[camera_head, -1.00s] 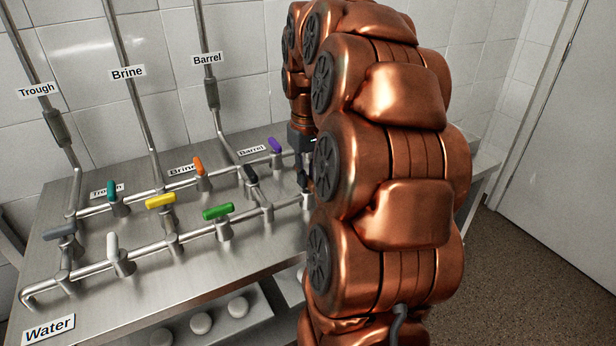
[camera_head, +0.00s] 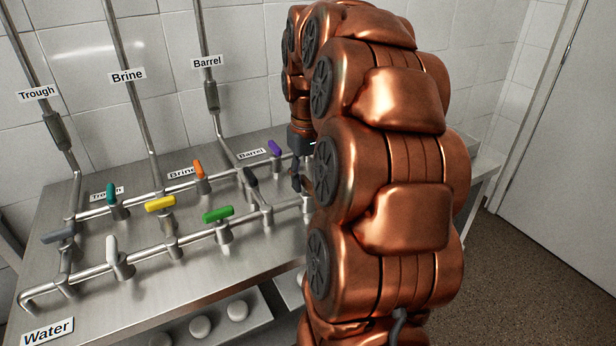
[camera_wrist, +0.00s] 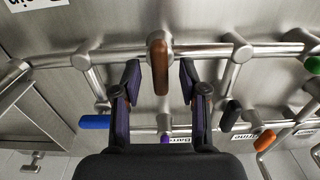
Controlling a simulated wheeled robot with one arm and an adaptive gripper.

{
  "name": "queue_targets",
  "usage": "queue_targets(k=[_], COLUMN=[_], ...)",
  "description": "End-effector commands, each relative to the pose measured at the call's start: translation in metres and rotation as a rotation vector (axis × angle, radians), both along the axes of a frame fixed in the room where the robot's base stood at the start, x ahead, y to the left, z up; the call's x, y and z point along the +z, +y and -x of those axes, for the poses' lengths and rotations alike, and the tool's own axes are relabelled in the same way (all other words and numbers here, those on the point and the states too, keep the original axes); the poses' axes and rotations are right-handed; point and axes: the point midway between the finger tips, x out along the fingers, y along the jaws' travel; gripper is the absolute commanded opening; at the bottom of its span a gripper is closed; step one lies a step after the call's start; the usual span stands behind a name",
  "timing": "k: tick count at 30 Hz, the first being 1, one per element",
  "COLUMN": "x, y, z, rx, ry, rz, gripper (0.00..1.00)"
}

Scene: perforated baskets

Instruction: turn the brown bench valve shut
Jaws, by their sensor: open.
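The brown bench valve (camera_wrist: 161,68) shows in the wrist view as a brown lever on a metal pipe, lying across the pipe's line. In the head view it is hidden behind my arm. My gripper (camera_wrist: 160,78) is open, with one dark finger on each side of the brown lever and a visible gap on both sides. In the head view only part of my gripper (camera_head: 297,180) shows at the left edge of my arm, above the right part of the bench.
Near the brown lever are a blue lever (camera_wrist: 95,122), a purple lever (camera_head: 275,149), a black lever (camera_head: 250,177) and a green lever (camera_head: 218,214). Pipes and fittings run along the steel bench (camera_head: 215,270). A tiled wall (camera_head: 90,60) stands behind.

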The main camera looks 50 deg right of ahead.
Motion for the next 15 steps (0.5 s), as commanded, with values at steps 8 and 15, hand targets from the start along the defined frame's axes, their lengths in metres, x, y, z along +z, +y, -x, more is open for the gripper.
queue_targets(k=[8, 15], x=[0.012, 0.044], y=[0.000, -0.001], z=[0.000, -0.001], rx=[0.000, 0.001], ry=[0.000, -0.002], rz=[0.000, 0.002], gripper=[0.43, 0.43])
